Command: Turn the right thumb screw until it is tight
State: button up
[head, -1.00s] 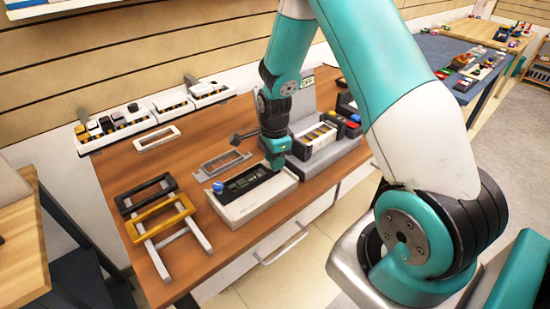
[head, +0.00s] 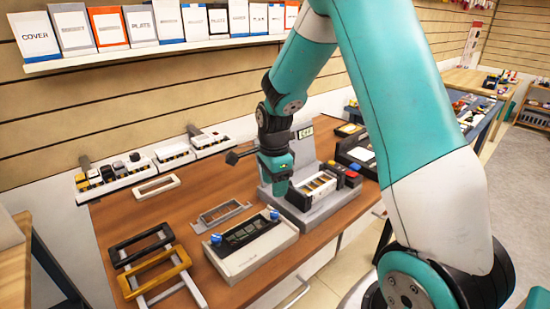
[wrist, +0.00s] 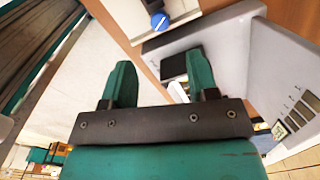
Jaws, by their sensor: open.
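A light grey fixture (head: 245,262) with a dark framed strip (head: 243,234) on top stands on the brown bench. It has a blue left thumb screw (head: 216,239) and a blue right thumb screw (head: 274,215). My gripper (head: 282,187) points down, above and slightly right of the right thumb screw and apart from it. In the wrist view my gripper (wrist: 162,78) is open, with nothing between its green fingers. A blue thumb screw (wrist: 158,21) with a pale line across it shows beyond the fingertips. How tight either screw is cannot be told.
A grey station (head: 315,212) with coloured buttons stands close on the right. Black and yellow frames (head: 155,270) on a rack lie at left. A grey frame (head: 221,212) lies behind the fixture, and white trays of small parts (head: 125,178) line the wall.

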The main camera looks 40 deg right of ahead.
notch_tip(320, 180, up, 8)
jog(key=shift+r, duration=0.1)
dwell(0.6)
jog(key=s+a+r+n+y, duration=0.2)
jog(key=s+a+r+n, duration=0.1)
jog(key=s+a+n, duration=0.8)
jog(key=s+a+r+n+y, duration=0.2)
jog(key=s+a+r+n, duration=0.1)
jog(key=s+a+n, duration=0.8)
jog(key=n, duration=0.5)
jog(key=shift+s+a+r+n, duration=0.15)
jog(key=shift+r+n, duration=0.15)
jog(key=shift+n, duration=0.1)
